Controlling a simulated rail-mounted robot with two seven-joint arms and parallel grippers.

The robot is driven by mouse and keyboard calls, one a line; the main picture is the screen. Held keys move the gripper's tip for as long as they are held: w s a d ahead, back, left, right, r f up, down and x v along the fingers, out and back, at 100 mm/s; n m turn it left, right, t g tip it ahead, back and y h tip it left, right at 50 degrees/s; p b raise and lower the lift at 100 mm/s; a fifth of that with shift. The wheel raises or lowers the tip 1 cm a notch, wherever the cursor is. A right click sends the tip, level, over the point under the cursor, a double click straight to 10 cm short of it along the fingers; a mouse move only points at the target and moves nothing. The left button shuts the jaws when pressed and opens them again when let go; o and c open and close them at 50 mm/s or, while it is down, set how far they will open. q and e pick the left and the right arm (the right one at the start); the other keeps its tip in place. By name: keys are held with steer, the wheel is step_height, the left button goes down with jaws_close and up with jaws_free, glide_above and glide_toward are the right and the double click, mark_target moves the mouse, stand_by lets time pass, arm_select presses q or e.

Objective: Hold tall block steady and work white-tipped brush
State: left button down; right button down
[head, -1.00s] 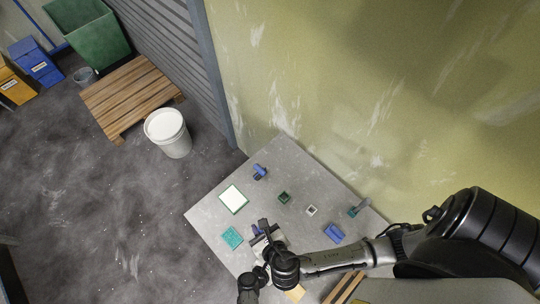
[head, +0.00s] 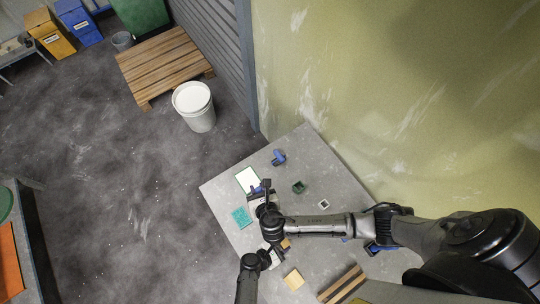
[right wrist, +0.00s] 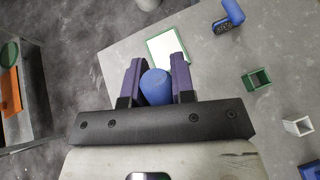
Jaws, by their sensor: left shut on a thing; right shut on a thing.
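My right gripper (head: 262,190) is shut on a blue, round-ended handle (right wrist: 155,88), which sits between its purple fingers in the right wrist view. The handle's other end is hidden, so I cannot see a white tip. In the head view this gripper is just below the green-edged white panel (head: 247,179); I cannot tell whether it touches. My left gripper (head: 279,251) is lower down, shut by a small tan block (head: 286,243) that is partly hidden and seems to be in its jaws. Another tan block (head: 293,279) lies on the table below it.
The grey table (head: 222,190) also carries a teal piece (head: 242,217), a blue-handled tool (head: 279,157), a green box (head: 299,187) and a white box (head: 323,204). A white pail (head: 195,108) stands on the floor. The wall borders the table's right side.

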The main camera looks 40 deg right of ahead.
steer(key=w+d+f+m+h, duration=0.15)
steer(key=w+d, duration=0.25)
steer(key=w, duration=0.4)
steer(key=w+d+f+m+y, duration=0.1)
steer(key=w+d+m, duration=0.25)
steer(key=w, duration=0.45)
steer(key=shift+t, duration=0.3)
steer(key=shift+d+f, duration=0.25)
steer(key=shift+f, duration=1.05)
steer(key=shift+d+f, duration=0.2)
steer(key=shift+f, duration=1.05)
steer(key=shift+s+f+h, duration=0.1)
steer(key=shift+f+h, duration=0.15)
steer(key=shift+f, duration=0.45)
step_height(320, 180, up, 7)
stand_by(0.6)
